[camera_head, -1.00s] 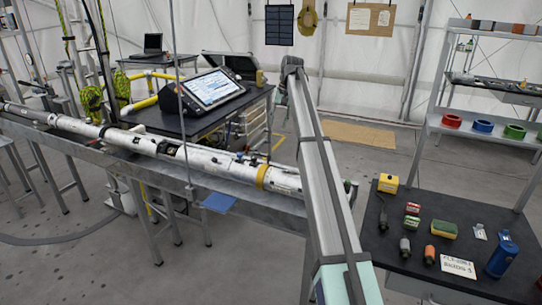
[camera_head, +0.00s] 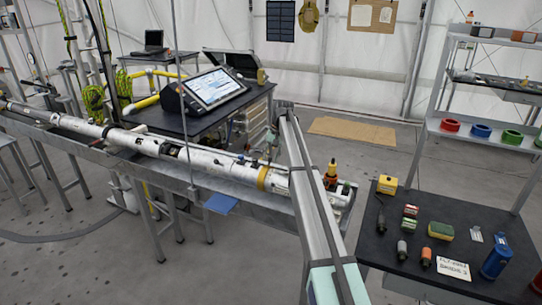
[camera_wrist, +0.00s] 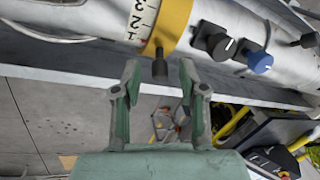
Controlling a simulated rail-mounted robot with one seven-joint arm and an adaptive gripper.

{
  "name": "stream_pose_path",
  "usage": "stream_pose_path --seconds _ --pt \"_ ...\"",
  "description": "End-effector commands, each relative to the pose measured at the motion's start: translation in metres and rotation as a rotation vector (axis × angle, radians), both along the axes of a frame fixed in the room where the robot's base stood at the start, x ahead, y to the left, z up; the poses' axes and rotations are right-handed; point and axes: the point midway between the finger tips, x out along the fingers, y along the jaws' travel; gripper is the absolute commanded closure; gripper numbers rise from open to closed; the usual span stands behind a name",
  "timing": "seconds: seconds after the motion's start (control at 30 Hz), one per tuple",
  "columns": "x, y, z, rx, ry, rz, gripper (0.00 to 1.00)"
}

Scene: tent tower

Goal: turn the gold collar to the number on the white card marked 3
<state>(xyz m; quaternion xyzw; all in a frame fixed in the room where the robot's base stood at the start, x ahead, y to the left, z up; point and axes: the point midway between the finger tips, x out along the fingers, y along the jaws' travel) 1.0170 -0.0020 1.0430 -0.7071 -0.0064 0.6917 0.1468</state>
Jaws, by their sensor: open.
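The gold collar (camera_head: 263,178) sits around the long white tube (camera_head: 215,165) on the rail bench. In the wrist view the gold collar (camera_wrist: 174,22) is close, with a short dark peg (camera_wrist: 160,68) sticking out from it. A white band (camera_wrist: 135,17) beside it carries black tick marks and numbers, including 1, 2 and 3. My gripper (camera_wrist: 160,82) is open and empty, its fingertips to either side of the peg's end; contact cannot be told. The white card (camera_head: 453,268) lies on the dark table at right; its writing is small, the last character resembling a 3.
A black knob (camera_wrist: 213,40) and a blue knob (camera_wrist: 258,60) stand on the tube right of the collar. The dark table (camera_head: 400,255) holds several small items and a blue canister (camera_head: 496,262). A tablet screen (camera_head: 215,88) stands behind the tube.

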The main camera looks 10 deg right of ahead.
Motion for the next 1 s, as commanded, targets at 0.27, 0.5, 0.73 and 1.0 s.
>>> stream_pose_path --seconds 0.27,0.5,0.73,1.0 --pt "0.0 0.0 -0.001 0.0 0.0 0.0 0.58" --pt "0.0 0.0 -0.001 0.0 0.0 0.0 1.0" --pt "-0.002 0.001 -0.002 -0.007 -0.011 0.0 1.0" --pt "-0.013 0.007 0.0 -0.069 -0.102 0.0 1.0"
